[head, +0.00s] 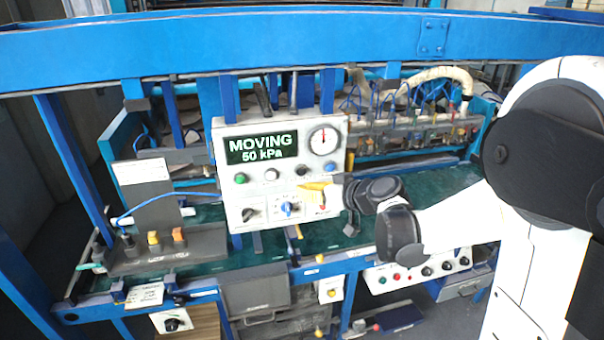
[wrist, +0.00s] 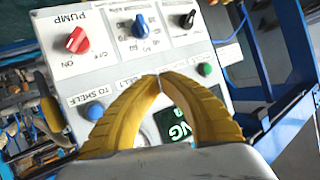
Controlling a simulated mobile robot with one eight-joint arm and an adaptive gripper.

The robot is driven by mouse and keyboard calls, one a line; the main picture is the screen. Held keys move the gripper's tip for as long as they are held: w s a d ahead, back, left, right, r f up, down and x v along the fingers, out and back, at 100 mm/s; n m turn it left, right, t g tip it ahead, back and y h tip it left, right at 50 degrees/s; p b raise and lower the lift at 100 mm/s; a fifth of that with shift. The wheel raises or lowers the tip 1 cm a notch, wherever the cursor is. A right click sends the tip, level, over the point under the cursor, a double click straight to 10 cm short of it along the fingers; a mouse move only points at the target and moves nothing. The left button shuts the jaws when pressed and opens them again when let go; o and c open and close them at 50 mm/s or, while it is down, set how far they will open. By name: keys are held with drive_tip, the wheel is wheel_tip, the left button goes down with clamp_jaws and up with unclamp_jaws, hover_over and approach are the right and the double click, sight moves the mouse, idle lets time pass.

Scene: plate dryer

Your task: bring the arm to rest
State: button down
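The white control panel (head: 285,225) faces me in the head view. Its display (head: 262,147) reads MOVING, 50 kPa, beside a round gauge (head: 324,140). My gripper (head: 304,187) is in front of the panel's lower right, with its yellow fingers pointing left. In the wrist view my gripper (wrist: 159,77) has its fingertips together with nothing between them. The panel there appears upside down, with a red PUMP knob (wrist: 77,40), a blue knob (wrist: 140,26) and a black knob (wrist: 188,19). A blue button (wrist: 93,111) is left of the fingers. I cannot tell whether the tips touch the panel.
A blue frame beam (head: 300,40) crosses above the panel. A green bench (head: 350,235) lies behind and below it. A lower white button panel (head: 420,270) is under my arm. Hoses (head: 440,75) run at back right.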

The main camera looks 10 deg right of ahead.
drive_tip(key=shift+s, duration=0.45)
drive_tip(key=s+f+m+g+h+b, duration=0.1)
drive_tip(key=s+f+h+b, duration=0.1)
drive_tip(key=s+f+b, duration=0.4)
drive_tip(key=s+f+m+g+h+b, duration=0.1)
drive_tip(key=s+f+b, duration=0.5)
drive_tip(key=s, duration=0.6)
drive_tip(key=s+d+f+m+g+h+b, duration=0.1)
drive_tip(key=s+f+g+h+b, duration=0.1)
drive_tip(key=s+f+b, duration=0.4)
drive_tip(key=s+f+h, duration=0.1)
drive_tip(key=s, duration=0.2)
drive_tip(key=shift+s+m+g+h+b, duration=0.3)
drive_tip(key=shift+m+b, duration=0.05)
drive_tip(key=shift+m, duration=0.05)
idle(0.6)
